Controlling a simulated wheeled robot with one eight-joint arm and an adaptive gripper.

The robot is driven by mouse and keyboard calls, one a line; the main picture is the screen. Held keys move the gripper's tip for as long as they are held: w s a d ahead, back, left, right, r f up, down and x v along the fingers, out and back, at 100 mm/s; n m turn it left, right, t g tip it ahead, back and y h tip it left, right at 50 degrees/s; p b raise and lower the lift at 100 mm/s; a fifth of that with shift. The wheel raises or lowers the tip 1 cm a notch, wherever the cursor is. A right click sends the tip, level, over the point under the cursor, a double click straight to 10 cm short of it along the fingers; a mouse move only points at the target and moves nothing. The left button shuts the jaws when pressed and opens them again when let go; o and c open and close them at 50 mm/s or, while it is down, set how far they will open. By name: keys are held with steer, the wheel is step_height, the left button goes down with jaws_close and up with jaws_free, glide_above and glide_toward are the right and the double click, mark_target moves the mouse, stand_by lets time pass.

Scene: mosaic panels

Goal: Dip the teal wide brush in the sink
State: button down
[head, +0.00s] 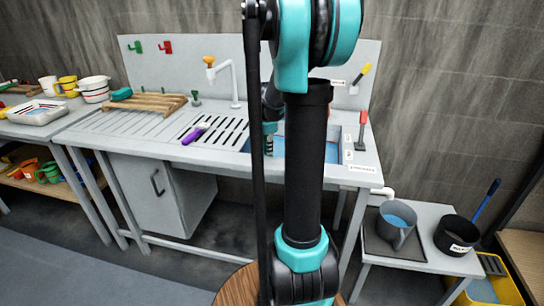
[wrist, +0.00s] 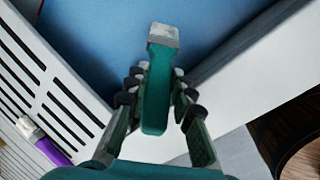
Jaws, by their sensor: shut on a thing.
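The teal wide brush (wrist: 155,105) has a teal handle and a pale grey head (wrist: 163,36). My gripper (wrist: 158,84) is shut on its handle, and the head points away from me toward the sink. The sink (wrist: 100,28) holds blue water, and the brush head shows against it in the wrist view. I cannot tell whether the head touches the water. In the head view my arm covers much of the sink (head: 335,153), and my gripper (head: 268,148) is over its left part. The brush is hard to make out there.
A purple brush (head: 195,133) lies on the slotted drainer left of the sink; it also shows in the wrist view (wrist: 52,152). A tap (head: 230,85) stands behind. A grey jug (head: 396,224) and black pot (head: 457,236) stand on the low right table.

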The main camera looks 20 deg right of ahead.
steer(key=shift+s+d, duration=0.3)
steer(key=shift+d, duration=0.1)
steer(key=shift+a, duration=0.1)
steer(key=shift+w+a, duration=0.4)
steer(key=shift+a, duration=0.15)
steer(key=shift+r, duration=0.1)
step_height(320, 180, up, 16)
stand_by(1.7)
stand_by(0.6)
